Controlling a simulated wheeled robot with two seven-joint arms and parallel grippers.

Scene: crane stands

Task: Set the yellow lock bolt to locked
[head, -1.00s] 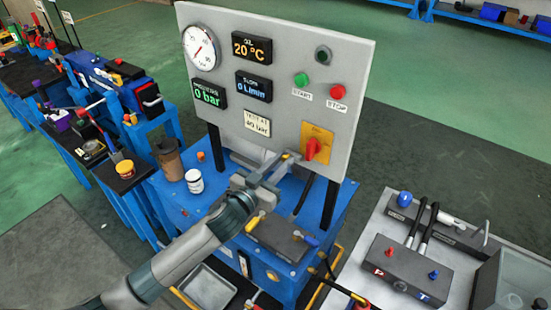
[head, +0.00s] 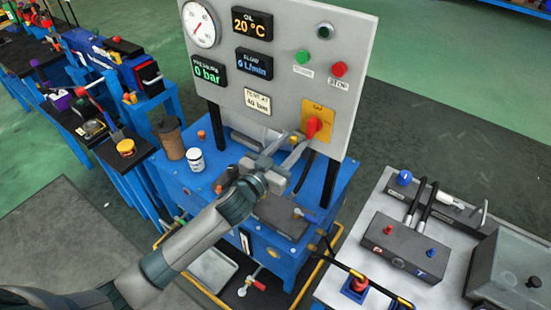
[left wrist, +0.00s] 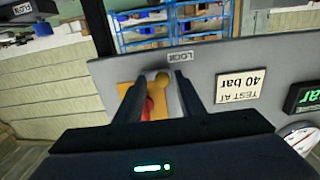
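The upright grey panel (head: 275,95) carries a yellow plate (head: 321,107) with a red rotary knob (head: 313,127). My left gripper (head: 286,147) is raised in front of the panel's lower edge, left of and below the red knob. Its two fingers are apart. In the left wrist view, which shows the panel upside down, the yellow lock bolt's round knob (left wrist: 163,74) lies between the open fingers (left wrist: 158,84), near a LOCK label (left wrist: 180,57). I cannot tell whether the fingers touch it. The bolt is not clear in the head view. My right gripper is not in view.
A blue bench (head: 185,205) stands under the panel, with a white jar (head: 196,160) and a brown container (head: 170,138) at its left. A grey table (head: 345,262) with a manifold block (head: 407,247) stands to the right. Green floor is clear behind.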

